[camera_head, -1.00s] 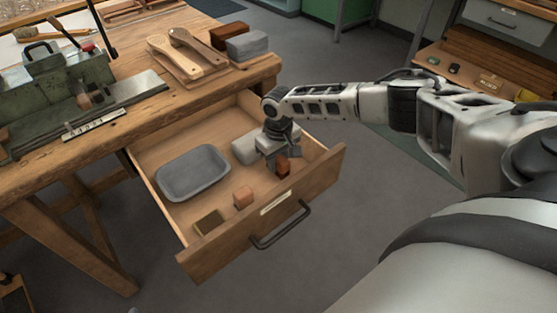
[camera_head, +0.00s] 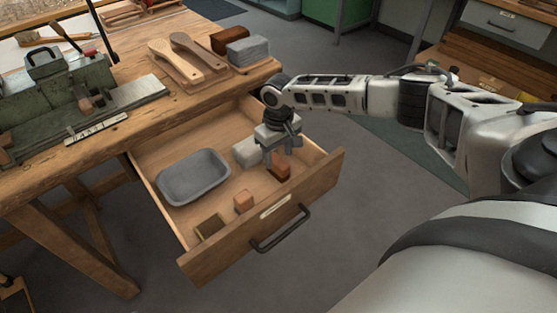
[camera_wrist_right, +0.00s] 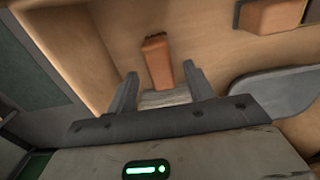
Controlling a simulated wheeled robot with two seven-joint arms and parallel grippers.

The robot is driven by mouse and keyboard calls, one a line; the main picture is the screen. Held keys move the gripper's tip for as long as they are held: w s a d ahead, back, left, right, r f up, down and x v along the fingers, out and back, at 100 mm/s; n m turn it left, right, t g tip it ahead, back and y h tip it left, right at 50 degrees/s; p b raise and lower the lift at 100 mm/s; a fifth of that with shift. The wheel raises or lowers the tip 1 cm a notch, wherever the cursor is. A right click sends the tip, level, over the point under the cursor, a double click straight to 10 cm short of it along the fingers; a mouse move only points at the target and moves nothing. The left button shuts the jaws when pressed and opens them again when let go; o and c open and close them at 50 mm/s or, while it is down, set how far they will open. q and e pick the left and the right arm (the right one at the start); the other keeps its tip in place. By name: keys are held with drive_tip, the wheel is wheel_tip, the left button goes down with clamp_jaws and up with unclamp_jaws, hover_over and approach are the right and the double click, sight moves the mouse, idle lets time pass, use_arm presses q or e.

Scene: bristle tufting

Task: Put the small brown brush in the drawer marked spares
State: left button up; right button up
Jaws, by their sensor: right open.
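The open drawer (camera_head: 225,245) of the bench has a pale label on its front, too small to read. A small reddish-brown piece (camera_head: 281,171), which looks like the brown brush, stands in the drawer near its front right. It also shows in the right wrist view (camera_wrist_right: 157,62), just past my fingertips. My right gripper (camera_head: 279,155) is open above the drawer, close over the brown piece and apart from it. In the right wrist view its two fingers (camera_wrist_right: 163,83) are spread, with a pale striped surface between them. My left gripper is out of view.
The drawer also holds a grey tray (camera_head: 193,177), a pale grey block (camera_head: 246,152), an orange-brown block (camera_head: 243,201) and a small greenish-brown block (camera_head: 209,226). Wooden brush backs (camera_head: 175,62) and a green machine (camera_head: 60,92) are on the bench.

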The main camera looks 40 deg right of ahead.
sight(278, 161)
wheel_tip(278, 161, up, 7)
drive_tip(key=shift+f+p, duration=0.2)
drive_tip(key=shift+p, duration=0.15)
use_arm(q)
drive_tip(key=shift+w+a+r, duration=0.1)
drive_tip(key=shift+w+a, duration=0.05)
use_arm(e)
drive_tip(key=shift+r, duration=0.55)
